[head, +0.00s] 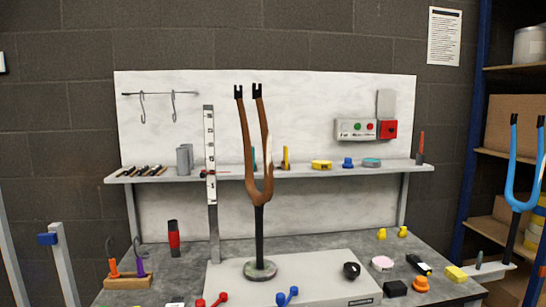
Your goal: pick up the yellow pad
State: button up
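A yellow block that looks like the yellow pad (456,274) lies at the right front of the grey workbench (330,249), near its right edge. It is small in the picture, and nothing covers it. My gripper is not in view, so I cannot tell its state.
A black and yellow device (419,265) lies just left of the pad, with a pink round piece (382,264) farther left. A brown fork (259,165) stands upright mid-bench. A blue fork (523,165) stands at right. A shelf (300,171) spans the back.

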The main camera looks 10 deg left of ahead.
aim_at(455, 274)
jog(key=i+l+u, duration=0.15)
jog(key=l, duration=0.35)
jog(key=i+l+u, duration=0.1)
jog(key=i+l, duration=0.2)
jog(key=l, duration=0.2)
jog(key=i+l+u, duration=0.15)
jog(key=l, duration=0.4)
jog(key=i+l+u, duration=0.15)
jog(key=l, duration=0.4)
jog(key=i+l+u, duration=0.1)
jog(key=i+l, duration=0.15)
jog(key=l, duration=0.35)
jog(key=i+l+u, duration=0.15)
jog(key=l, duration=0.45)
jog(key=l+u, duration=0.15)
jog(key=l, duration=0.45)
jog(key=i+l+u, duration=0.1)
jog(key=l, duration=0.5)
